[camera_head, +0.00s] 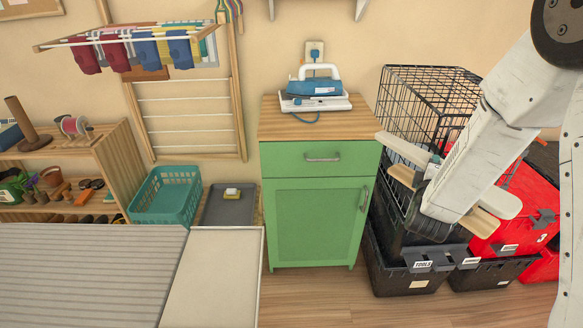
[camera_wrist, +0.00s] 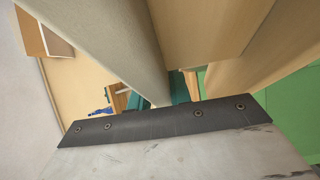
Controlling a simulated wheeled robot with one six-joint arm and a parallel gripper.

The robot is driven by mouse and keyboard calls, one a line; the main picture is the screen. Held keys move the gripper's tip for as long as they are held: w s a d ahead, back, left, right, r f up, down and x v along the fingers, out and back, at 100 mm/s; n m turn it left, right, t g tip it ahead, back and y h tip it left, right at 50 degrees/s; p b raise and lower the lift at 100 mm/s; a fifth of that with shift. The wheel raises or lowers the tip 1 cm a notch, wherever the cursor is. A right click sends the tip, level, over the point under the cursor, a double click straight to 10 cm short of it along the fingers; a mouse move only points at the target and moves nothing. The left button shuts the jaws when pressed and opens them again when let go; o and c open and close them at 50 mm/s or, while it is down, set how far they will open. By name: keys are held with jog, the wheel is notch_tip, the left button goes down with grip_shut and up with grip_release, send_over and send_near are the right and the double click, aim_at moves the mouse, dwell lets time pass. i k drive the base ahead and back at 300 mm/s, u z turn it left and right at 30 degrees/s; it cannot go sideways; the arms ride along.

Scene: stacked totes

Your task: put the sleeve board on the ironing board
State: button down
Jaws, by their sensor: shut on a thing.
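The sleeve board (camera_head: 495,201) has a cream padded top and a pale wooden part below it. My gripper (camera_head: 425,188) is shut on it and holds it in the air, right of the green cabinet and in front of the wire crate. Its middle is hidden behind my gripper and arm. In the wrist view the sleeve board (camera_wrist: 112,45) fills the upper middle, close to the camera. The ironing board (camera_head: 90,272) appears to be the grey striped surface at the lower left. Nothing lies on the part in view.
A cream flat surface (camera_head: 215,280) adjoins the striped one. The green cabinet (camera_head: 316,220) carries a blue and white iron (camera_head: 316,90). A teal basket (camera_head: 167,197) and grey tray (camera_head: 229,206) stand behind. Black and red totes (camera_head: 515,205) and a wire crate (camera_head: 425,92) are at right.

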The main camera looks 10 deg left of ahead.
aim_at(45, 271)
jog(key=u, duration=0.5)
jog(key=k, duration=1.15)
jog(key=u, duration=1.4)
jog(key=i, duration=0.95)
jog(key=z, duration=0.55)
jog(key=i, duration=0.9)
jog(key=z, duration=0.35)
